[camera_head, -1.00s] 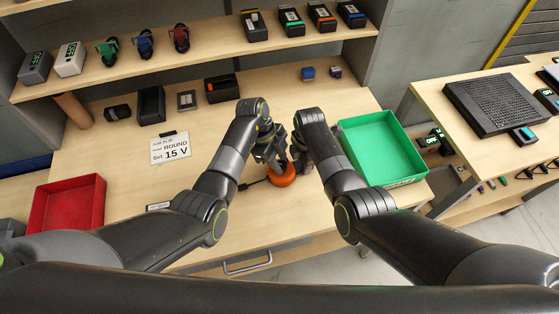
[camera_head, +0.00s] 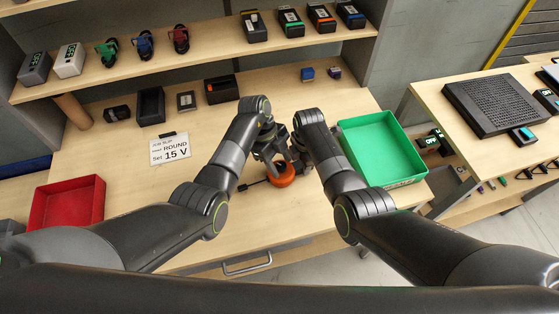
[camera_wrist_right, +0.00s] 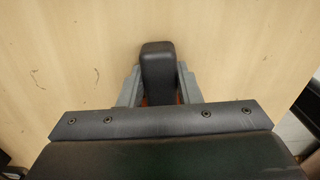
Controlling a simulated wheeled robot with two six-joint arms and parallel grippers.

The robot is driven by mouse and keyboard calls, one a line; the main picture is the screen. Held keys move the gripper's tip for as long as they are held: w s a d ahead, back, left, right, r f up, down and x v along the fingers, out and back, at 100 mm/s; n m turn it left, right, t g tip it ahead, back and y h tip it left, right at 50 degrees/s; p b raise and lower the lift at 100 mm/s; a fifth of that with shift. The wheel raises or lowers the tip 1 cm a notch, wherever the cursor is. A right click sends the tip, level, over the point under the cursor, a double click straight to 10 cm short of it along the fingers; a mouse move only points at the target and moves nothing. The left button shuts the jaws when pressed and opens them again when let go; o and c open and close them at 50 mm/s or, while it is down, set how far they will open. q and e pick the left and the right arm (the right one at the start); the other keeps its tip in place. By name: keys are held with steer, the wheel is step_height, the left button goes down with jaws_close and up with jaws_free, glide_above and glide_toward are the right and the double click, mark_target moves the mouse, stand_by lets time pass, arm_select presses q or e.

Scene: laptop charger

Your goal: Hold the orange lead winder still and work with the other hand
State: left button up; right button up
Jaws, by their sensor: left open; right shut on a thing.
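The orange lead winder (camera_head: 282,174) is on the bench between my two grippers, with a short dark lead (camera_head: 250,184) coming out on its left. My right gripper (camera_head: 297,156) is shut on the orange lead winder from the right; in the right wrist view (camera_wrist_right: 160,95) its fingers flank a dark block, with a little orange showing beneath. My left gripper (camera_head: 276,158) is open just left of and above the winder. My arms hide part of the bench around it, and whether the left fingers touch the winder is unclear.
A green tray (camera_head: 424,178) stands to the right and a red tray (camera_head: 68,202) to the left. A job slip (camera_head: 170,148) reads ROUND, 15 V. Small dark boxes line the bench's back, below a shelf of adapters. The bench between slip and red tray is clear.

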arm_select(q)
steer(key=v, duration=1.2)
steer(key=shift+w, duration=0.1)
steer(key=s+f+n+t+h, duration=0.4)
steer(key=s+f+n+h, duration=0.15)
steer(key=f, duration=0.25)
steer(key=s+a+n+t, duration=0.5)
steer(key=s+n+t, duration=0.15)
steer(key=n, duration=0.25)
steer(key=shift+t+h, duration=0.25)
steer(key=shift+h, duration=0.2)
steer(key=x, duration=1.2)
steer(key=shift+w+r, duration=0.25)
steer(key=shift+w, duration=0.25)
